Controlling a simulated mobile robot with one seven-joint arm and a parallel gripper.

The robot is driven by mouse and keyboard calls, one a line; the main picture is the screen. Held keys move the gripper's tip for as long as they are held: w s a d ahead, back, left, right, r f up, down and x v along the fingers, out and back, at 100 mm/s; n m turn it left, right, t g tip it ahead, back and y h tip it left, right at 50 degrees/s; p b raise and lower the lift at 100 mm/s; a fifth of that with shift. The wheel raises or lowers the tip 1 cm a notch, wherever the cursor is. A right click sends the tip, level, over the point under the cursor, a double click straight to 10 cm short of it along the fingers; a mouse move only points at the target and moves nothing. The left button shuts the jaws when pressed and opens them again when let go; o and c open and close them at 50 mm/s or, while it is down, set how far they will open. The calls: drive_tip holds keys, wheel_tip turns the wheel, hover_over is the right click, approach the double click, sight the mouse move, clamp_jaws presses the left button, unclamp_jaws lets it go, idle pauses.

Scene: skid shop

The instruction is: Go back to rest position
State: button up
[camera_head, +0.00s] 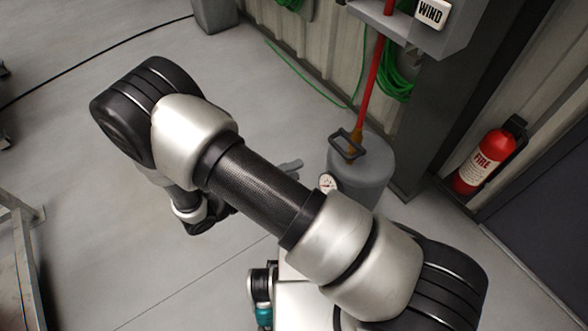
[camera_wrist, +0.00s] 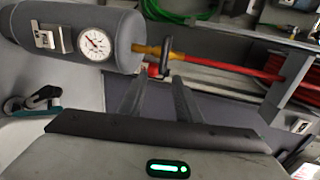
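My gripper (camera_wrist: 157,92) shows in the wrist view with its two grey fingers apart and nothing between them. In the head view only a grey finger part of my gripper (camera_head: 290,165) shows past my forearm; the rest is hidden behind the arm. The fingers point toward the black handle (camera_wrist: 166,55) on the pipe at the end of a grey tank (camera_wrist: 125,42). They look apart from the handle, though the distance is hard to judge. In the head view the tank (camera_head: 368,178) stands upright, just right of the gripper, with the handle (camera_head: 347,146) on top.
A pressure gauge (camera_head: 327,184) sits on the tank, and a red pipe (camera_head: 371,85) rises from it. A grey box marked WIND (camera_head: 432,14), a green hose (camera_head: 397,78) and a fire extinguisher (camera_head: 484,162) are along the wall. Open floor (camera_head: 70,150) lies left.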

idle(0.3)
drive_tip(key=s+d+r+m+g+y, duration=0.15)
drive_tip(key=d+r+m+g, duration=0.3)
drive_tip(key=r+m, duration=0.55)
drive_tip(key=s+d+r+m+g+y, duration=0.1)
drive_tip(key=d+r+m+g+y, duration=0.25)
drive_tip(key=d+r+m, duration=0.55)
drive_tip(key=s+r+m+t+y, duration=0.2)
drive_tip(key=s+r+m+y, duration=0.2)
drive_tip(key=r+m, duration=0.55)
drive_tip(key=s+r+m+t+y, duration=0.3)
drive_tip(key=s+r+m+y, duration=0.15)
drive_tip(key=m, duration=0.95)
wheel_tip(320, 180, up, 18)
drive_tip(key=p, duration=1.7)
drive_tip(key=shift+s+d, duration=0.15)
drive_tip(key=shift+d, duration=0.15)
drive_tip(key=shift+f+h, duration=0.1)
drive_tip(key=shift+h, duration=0.15)
